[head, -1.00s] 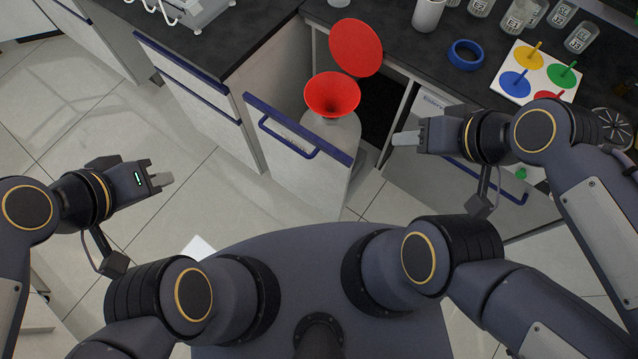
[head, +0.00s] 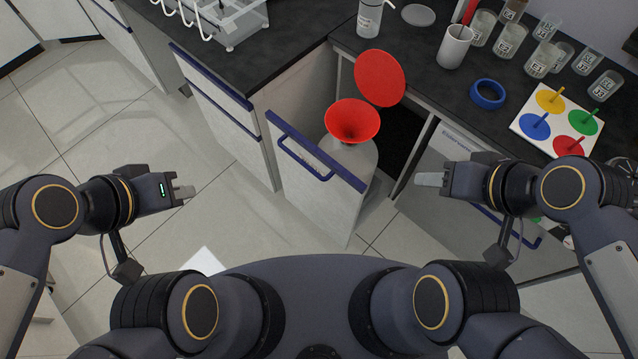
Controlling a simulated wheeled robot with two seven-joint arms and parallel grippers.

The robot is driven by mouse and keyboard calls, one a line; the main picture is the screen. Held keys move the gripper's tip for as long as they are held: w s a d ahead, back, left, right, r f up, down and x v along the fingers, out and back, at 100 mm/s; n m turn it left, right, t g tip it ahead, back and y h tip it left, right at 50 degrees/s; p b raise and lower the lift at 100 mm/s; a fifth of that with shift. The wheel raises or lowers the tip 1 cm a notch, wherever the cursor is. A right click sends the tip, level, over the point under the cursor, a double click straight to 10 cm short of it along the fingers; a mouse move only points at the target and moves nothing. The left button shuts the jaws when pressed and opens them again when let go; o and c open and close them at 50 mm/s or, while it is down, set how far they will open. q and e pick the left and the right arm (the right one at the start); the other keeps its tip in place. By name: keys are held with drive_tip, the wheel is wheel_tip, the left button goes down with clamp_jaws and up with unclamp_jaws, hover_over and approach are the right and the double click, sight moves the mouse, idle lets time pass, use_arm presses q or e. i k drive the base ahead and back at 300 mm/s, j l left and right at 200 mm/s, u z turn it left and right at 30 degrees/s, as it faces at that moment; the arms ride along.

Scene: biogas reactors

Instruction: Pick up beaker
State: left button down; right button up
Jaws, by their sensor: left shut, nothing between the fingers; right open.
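Several labelled glass beakers stand on the dark bench at the upper right, among them one beaker (head: 511,40), another beaker (head: 541,60) and a third beaker (head: 603,86). I cannot tell which one is the task's beaker. My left gripper (head: 186,192) is shut and empty over the floor at the left, far from the beakers. My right gripper (head: 428,180) is open and empty in front of the bench, below and left of the beakers. No beaker is touched by a gripper.
A pulled-out drawer (head: 315,185) holds a container with a red funnel (head: 352,121), its round red lid (head: 380,77) raised. A blue ring (head: 488,94), a white cup (head: 455,46) and a board with coloured discs (head: 522,124) lie on the bench. A rack (head: 238,20) stands upper left.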

sight(513, 34)
drive_tip(key=z, duration=1.25)
drive_tip(key=i+l+z, duration=0.25)
drive_tip(key=i+l, duration=0.35)
drive_tip(key=l, duration=0.2)
drive_tip(key=i+l+z, duration=0.2)
drive_tip(key=i+l, duration=0.4)
drive_tip(key=l, duration=0.1)
